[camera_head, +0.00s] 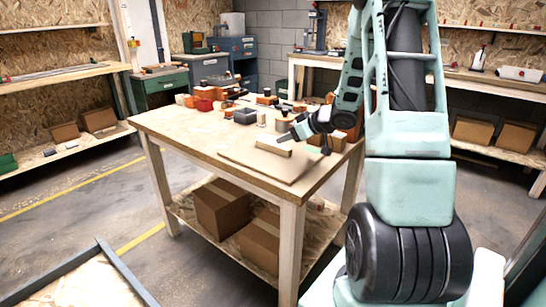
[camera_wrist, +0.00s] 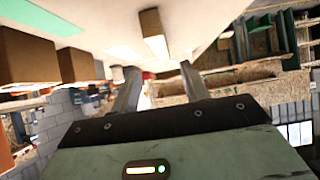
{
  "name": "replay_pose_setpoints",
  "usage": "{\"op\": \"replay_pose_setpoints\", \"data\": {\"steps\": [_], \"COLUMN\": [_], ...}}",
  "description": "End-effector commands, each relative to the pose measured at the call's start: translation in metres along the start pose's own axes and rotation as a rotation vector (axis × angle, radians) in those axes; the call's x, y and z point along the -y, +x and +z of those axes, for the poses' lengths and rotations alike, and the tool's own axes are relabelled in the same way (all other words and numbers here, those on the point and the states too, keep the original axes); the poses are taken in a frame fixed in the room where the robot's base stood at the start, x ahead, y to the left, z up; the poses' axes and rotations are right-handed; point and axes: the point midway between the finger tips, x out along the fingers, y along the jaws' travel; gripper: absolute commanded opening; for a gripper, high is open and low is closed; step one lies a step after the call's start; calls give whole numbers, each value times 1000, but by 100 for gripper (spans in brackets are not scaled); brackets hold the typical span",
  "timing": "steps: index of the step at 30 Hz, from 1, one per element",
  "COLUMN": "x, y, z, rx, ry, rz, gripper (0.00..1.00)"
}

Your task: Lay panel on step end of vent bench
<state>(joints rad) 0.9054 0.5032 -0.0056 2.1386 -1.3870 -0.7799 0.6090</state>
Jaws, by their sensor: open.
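A thin, flat tan board, which looks like the panel (camera_head: 262,165), lies on the near right part of the wooden workbench (camera_head: 165,125). A pale bar-shaped block (camera_head: 273,146) sits on top of it; I cannot tell whether they are joined. My gripper (camera_head: 298,132) is just above and to the right of this block. In the wrist view, my gripper (camera_wrist: 158,70) is open and empty, with its two fingers apart. A brown block (camera_wrist: 153,34) on a pale surface shows beyond and between the fingertips. I cannot make out which end of the bench is the step end.
Boxes, a dark grey tray (camera_head: 245,116) and red and orange parts crowd the back of the workbench. Cardboard boxes (camera_head: 222,205) fill its lower shelf. Shelving (camera_head: 60,72) lines the left wall. Open floor (camera_head: 90,205) lies left of the bench.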

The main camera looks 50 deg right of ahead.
Motion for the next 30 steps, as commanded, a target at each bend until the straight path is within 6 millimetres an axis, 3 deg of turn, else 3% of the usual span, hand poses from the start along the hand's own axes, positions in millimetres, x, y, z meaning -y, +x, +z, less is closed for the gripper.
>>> {"op": "replay_pose_setpoints", "data": {"steps": [3,11,21,28,30], "x": [0,1,3,2,2], "y": [18,32,76,78,78], "z": [1,2,6,5,5], "rx": [0,1,0,1,0], "ry": [0,0,0,-1,-1], "rz": [-1,0,-1,1,1], "gripper": [45,45,45,45,29]}}
